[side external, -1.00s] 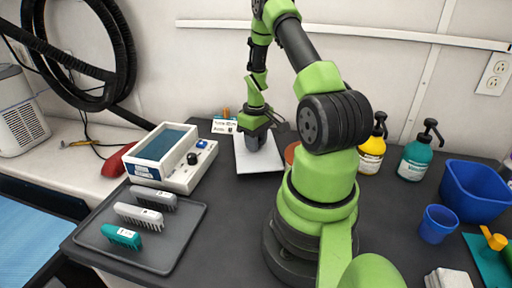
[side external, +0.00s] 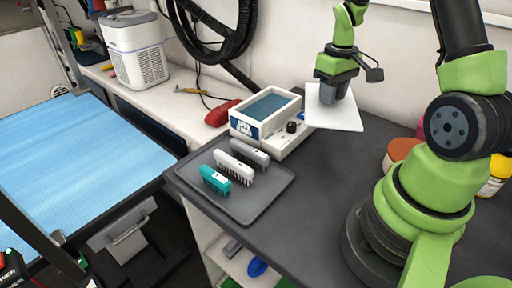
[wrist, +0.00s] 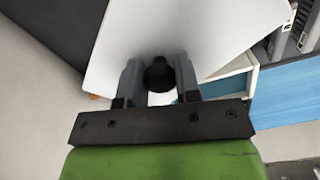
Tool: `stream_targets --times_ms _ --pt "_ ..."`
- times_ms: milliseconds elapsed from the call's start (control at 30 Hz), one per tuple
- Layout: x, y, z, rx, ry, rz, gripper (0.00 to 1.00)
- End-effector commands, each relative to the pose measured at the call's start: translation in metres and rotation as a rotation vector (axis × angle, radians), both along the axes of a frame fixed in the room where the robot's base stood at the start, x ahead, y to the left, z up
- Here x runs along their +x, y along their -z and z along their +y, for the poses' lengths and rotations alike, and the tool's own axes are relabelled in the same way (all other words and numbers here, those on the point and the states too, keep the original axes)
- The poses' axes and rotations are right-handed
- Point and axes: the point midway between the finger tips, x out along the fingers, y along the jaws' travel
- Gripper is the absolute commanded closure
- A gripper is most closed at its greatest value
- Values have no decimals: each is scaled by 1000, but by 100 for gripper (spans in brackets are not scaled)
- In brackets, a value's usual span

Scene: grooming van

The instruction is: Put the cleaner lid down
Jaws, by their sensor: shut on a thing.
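The cleaner lid (side external: 340,120) is a flat white plate with a black knob (wrist: 159,75) on top. My gripper (side external: 333,94) is shut on that knob, with one finger on each side of it in the wrist view (wrist: 159,88). The lid hangs under my gripper, right of and behind the cleaner (side external: 262,135). The cleaner is a white box with an uncovered blue tank; it also shows at the right of the wrist view (wrist: 290,92). I cannot tell how far the lid is above the bench.
A grey tray (side external: 255,207) with teal, white and grey brushes (side external: 228,167) is in front of the cleaner. A red item (side external: 222,112) lies left of it. An orange-brown round thing (side external: 403,150) is near my base. The dark bench (side external: 318,172) is clear between tray and base.

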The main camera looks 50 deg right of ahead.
Motion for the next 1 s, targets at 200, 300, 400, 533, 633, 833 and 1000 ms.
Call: stream_targets --times_ms 200,300,400,533,633,833,1000 --pt "35 -26 97 -1 -146 -3 95" --pt "39 -35 133 -1 -194 -3 95" --pt "38 -41 160 1 -230 -1 95" --pt "35 -46 179 1 -254 -1 95" --pt "34 -47 185 1 -261 0 95" --pt "34 -47 186 1 -261 1 95" --pt "34 -47 186 1 -261 0 95"
